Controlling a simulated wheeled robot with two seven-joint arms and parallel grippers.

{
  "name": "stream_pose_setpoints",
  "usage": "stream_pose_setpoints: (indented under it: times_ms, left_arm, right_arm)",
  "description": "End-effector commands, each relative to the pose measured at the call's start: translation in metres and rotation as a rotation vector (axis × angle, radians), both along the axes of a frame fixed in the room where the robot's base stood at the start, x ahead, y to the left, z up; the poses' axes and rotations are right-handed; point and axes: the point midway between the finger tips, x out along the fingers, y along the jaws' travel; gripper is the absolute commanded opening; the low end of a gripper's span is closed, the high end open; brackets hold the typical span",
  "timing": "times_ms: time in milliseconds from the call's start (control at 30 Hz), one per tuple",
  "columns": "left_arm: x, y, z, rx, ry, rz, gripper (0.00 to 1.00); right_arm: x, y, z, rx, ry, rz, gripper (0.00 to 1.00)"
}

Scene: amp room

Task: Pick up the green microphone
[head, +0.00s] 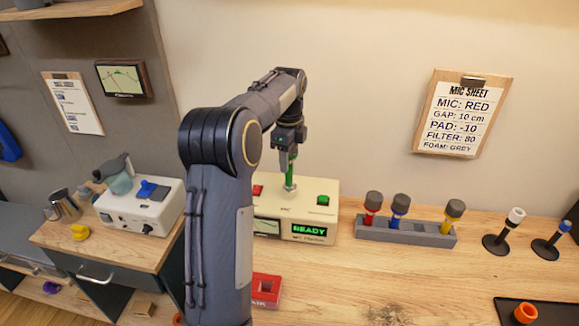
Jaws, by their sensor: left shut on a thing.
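The green microphone (291,171) hangs upright below my left gripper (290,151). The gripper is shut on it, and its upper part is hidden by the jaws. Its lower end shows in front of or over the cream box (322,193) with the lit READY display; I cannot tell if it touches the box. My left arm rises through the middle of the view and covers part of that box. My right gripper is not in view.
A grey rack (405,231) right of the box holds red, blue and yellow microphones, with a gap before the yellow one. Two small stands (497,243) are farther right. A black tray (545,312) lies front right. A red block (266,288) sits beside my arm.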

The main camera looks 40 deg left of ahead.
Motion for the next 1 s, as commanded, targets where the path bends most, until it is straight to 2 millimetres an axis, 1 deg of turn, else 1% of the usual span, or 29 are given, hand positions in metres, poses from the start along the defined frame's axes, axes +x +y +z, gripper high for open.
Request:
stream_pose_setpoints:
  times_ms: [33,267,300,400,600,800,1000]
  left_arm:
    - [-0.009,0.000,0.007,-0.001,-0.004,0.002,0.06]
    - [-0.047,-0.002,0.054,0.000,-0.006,0.002,0.06]
    - [-0.058,-0.002,0.055,-0.001,-0.004,0.002,0.06]
    - [-0.080,-0.003,0.065,-0.001,-0.004,0.002,0.06]
    - [-0.113,-0.005,0.080,-0.001,-0.002,0.001,0.06]
    - [-0.130,-0.006,0.089,-0.001,0.000,0.001,0.06]
    - [-0.135,-0.006,0.091,0.000,0.001,0.001,0.06]
  right_arm:
    - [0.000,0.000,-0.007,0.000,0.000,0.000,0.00]
    - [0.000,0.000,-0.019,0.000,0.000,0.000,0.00]
    - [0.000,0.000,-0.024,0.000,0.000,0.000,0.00]
    - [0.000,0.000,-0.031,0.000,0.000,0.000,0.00]
    - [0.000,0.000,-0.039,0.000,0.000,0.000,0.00]
    - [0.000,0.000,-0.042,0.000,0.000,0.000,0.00]
    - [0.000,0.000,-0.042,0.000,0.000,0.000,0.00]
